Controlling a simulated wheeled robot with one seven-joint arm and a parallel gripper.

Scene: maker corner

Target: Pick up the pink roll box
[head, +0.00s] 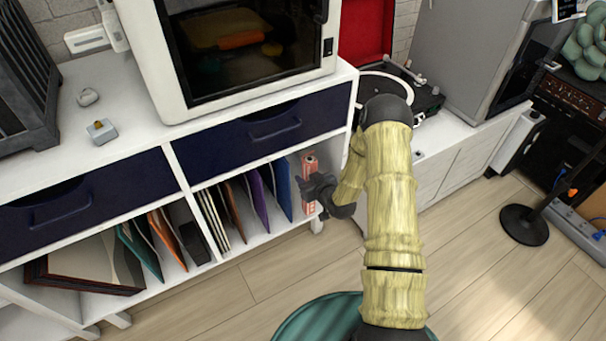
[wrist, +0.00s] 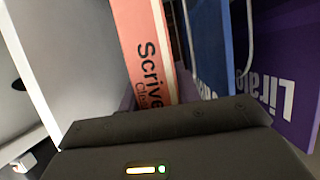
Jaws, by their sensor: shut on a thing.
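The pink roll box (head: 309,165) stands upright in the lower open shelf of the white cabinet, at its right end. In the wrist view the box (wrist: 143,45) shows a salmon-pink face with black lettering, close in front of my gripper. My gripper (head: 318,188) reaches into the shelf at the box and is shut on it. The gripper's dark body (wrist: 165,130) fills the bottom of the wrist view, and its fingertips are hidden there. My gripper and wrist cover part of the box in the head view.
A blue folder (head: 282,188) and a purple folder (head: 259,200) stand left of the box. The cabinet's white side panel (wrist: 50,60) is close on the box's other side. A navy drawer (head: 262,135) is above. Wooden floor (head: 250,280) is clear in front.

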